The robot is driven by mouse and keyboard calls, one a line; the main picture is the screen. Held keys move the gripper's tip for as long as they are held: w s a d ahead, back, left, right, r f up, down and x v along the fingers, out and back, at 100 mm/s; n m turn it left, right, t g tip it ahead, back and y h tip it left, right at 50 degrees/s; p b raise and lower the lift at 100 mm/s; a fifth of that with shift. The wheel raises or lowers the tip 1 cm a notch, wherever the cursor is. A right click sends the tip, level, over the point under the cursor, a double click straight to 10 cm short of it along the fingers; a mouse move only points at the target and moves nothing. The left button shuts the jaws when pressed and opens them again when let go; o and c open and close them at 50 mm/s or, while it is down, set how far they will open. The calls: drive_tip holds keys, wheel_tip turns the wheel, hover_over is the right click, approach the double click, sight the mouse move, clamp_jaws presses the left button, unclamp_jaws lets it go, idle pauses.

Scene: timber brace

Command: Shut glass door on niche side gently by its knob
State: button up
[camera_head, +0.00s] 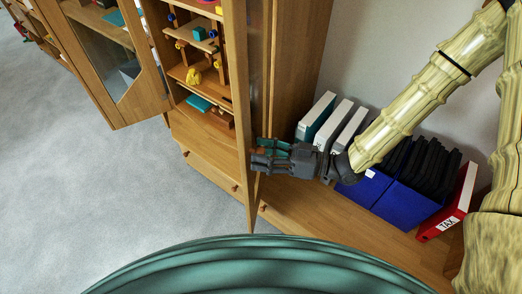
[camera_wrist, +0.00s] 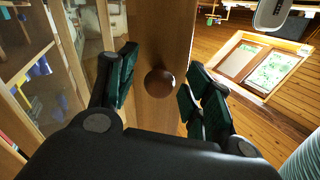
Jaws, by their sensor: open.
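The glass door on the niche side (camera_head: 238,110) stands open, seen nearly edge-on in the head view. In the wrist view its wooden frame (camera_wrist: 160,30) runs upright through the middle, with glass (camera_wrist: 75,50) to the left. A round brown knob (camera_wrist: 160,83) sits on that frame. My gripper (camera_head: 257,155) is at the right face of the door in the head view, where it hides the knob. In the wrist view my gripper (camera_wrist: 162,68) is open, with dark green finger pads on both sides of the knob. I see gaps between the pads and the knob.
Another glass door (camera_head: 110,60) stands open at the left. Cabinet shelves (camera_head: 195,50) hold toys, above drawers (camera_head: 205,165). White binders (camera_head: 320,118), blue file boxes (camera_head: 405,205) and a red binder (camera_head: 450,205) stand on a wooden surface (camera_head: 300,210) by my arm. Grey floor (camera_head: 90,190) is clear at left.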

drive_tip(key=shift+a, duration=0.3)
drive_tip(key=shift+c, duration=0.4)
clamp_jaws()
